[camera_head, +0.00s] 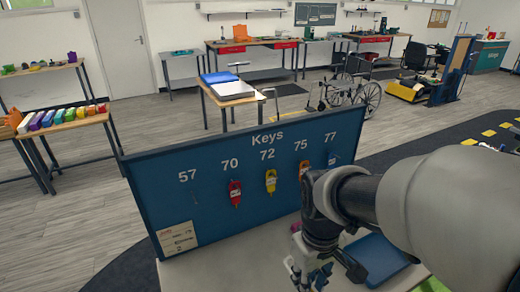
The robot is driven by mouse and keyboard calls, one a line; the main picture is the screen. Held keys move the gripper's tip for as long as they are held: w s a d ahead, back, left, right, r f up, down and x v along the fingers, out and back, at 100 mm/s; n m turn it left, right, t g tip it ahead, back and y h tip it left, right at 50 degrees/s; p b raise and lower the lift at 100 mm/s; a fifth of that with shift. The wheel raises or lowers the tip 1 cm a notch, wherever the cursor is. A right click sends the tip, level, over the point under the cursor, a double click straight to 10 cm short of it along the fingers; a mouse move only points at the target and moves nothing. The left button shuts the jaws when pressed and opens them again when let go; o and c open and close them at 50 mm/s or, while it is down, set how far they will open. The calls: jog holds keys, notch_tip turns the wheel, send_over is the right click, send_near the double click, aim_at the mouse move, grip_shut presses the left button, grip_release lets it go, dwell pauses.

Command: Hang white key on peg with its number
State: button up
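A blue board (150,182) headed "Keys" stands upright on a pale table, with numbers 57, 70, 72, 75 and 77. The peg under 57 (195,196) looks bare. A small peg (332,160) shows under 77, with no tag visible on it. My gripper (322,277) is low in front of the board, near the bottom edge of the picture. I cannot make out a white key; my arm hides part of the table.
A blue tray-like object (376,257) lies on the pale table (258,250) right of my gripper. A white label (178,238) is on the board's lower left. Benches, shelves and a wheelchair (350,92) stand well behind the board.

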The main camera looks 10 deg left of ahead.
jog(key=shift+w, duration=0.1)
jog(key=w+d+f+m, duration=0.7)
jog(key=w+d+f, duration=0.15)
jog(key=f, duration=0.25)
jog(key=s+a+r+n, duration=0.2)
jog(key=s+a+r, duration=0.1)
jog(key=s+a+r+n, duration=0.2)
jog(key=r, duration=0.2)
jog(key=s+a+r+n, duration=0.3)
jog(key=r, duration=0.1)
jog(key=shift+s+a, duration=0.3)
jog(key=shift+s, duration=0.05)
notch_tip(320, 180, down, 20)
jog(key=b, duration=0.6)
jog(key=shift+r+b, duration=0.2)
jog(key=shift+b, duration=0.2)
